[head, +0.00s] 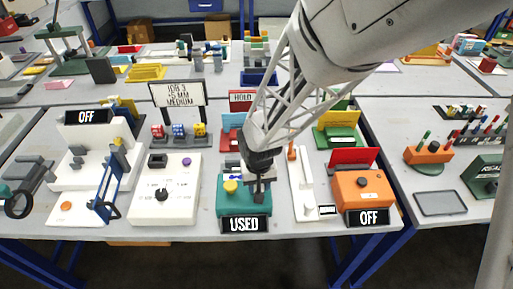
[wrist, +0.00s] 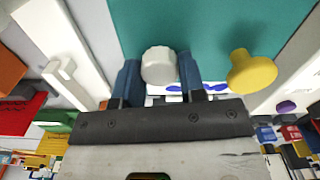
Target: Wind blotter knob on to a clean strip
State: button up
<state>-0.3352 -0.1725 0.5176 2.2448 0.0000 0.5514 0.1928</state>
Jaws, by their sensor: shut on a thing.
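The teal blotter box (head: 229,207) stands near the front edge of the table, and its sign (head: 244,224) reads USED. Its teal face also shows in the wrist view (wrist: 215,25). A white ridged knob (wrist: 160,65) sits between the two blue fingers of my gripper (wrist: 159,78), which is shut on it. In the head view my gripper (head: 258,188) is over the box's right side and hides the knob. A yellow knob (wrist: 252,70) stands apart beside the gripper. A white strip with blue marks (wrist: 183,88) shows partly behind the fingers.
A white slider unit (head: 304,185) and an orange box (head: 362,192) with an OFF sign stand to the right. A white box with a black knob (head: 162,195) stands to the left. A red HOLD sign (head: 242,100) is behind.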

jog(key=m, duration=1.3)
jog(key=shift+m, duration=0.4)
jog(key=o, duration=0.9)
jog(key=shift+r, duration=0.1)
jog(key=shift+r, duration=3.85)
